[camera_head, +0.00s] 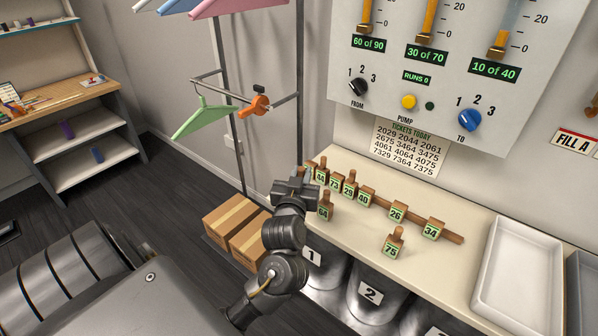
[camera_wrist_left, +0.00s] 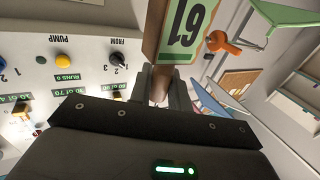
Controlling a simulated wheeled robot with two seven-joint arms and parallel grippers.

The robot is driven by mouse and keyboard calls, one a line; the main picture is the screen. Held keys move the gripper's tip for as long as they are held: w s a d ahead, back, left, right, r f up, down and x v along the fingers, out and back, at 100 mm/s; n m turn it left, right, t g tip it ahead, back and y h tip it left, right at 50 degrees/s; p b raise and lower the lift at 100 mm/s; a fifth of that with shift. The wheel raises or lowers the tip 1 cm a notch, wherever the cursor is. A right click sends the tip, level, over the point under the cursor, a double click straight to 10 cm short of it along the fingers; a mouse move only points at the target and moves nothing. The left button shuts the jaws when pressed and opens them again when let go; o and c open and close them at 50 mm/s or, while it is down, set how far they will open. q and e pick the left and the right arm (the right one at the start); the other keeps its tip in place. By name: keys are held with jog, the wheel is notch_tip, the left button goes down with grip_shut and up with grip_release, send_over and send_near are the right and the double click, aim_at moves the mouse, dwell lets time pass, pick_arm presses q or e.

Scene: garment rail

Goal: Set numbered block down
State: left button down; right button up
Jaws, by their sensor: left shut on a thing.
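My left gripper (camera_head: 296,178) is at the left end of the table, close to the row of blocks. In the left wrist view the gripper (camera_wrist_left: 162,88) is shut on the peg of a wooden numbered block (camera_wrist_left: 155,30). In the head view I cannot make out this block behind the gripper. Blocks 44 (camera_head: 321,177), 73, 29, 40 (camera_head: 366,198), 26 (camera_head: 396,214) and 34 (camera_head: 433,230) stand along a wooden strip (camera_head: 454,238). Blocks 64 (camera_head: 324,212) and 75 (camera_head: 391,246) stand in front of it.
The cream table (camera_head: 440,270) has free room between blocks 64 and 75. A white tray (camera_head: 520,265) stands at its right. Numbered metal bins (camera_head: 371,293) are below the front edge. A ticket sheet (camera_head: 409,148) and pump panel (camera_head: 445,75) are on the wall. Cardboard boxes (camera_head: 232,215) stand left.

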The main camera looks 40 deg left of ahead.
pick_arm(q)
jog(key=shift+s+d+r, duration=0.4)
jog(key=shift+s+d, duration=0.2)
jog(key=shift+d, duration=0.05)
jog(key=shift+s+d+r, duration=0.4)
jog(key=shift+s+d, duration=0.2)
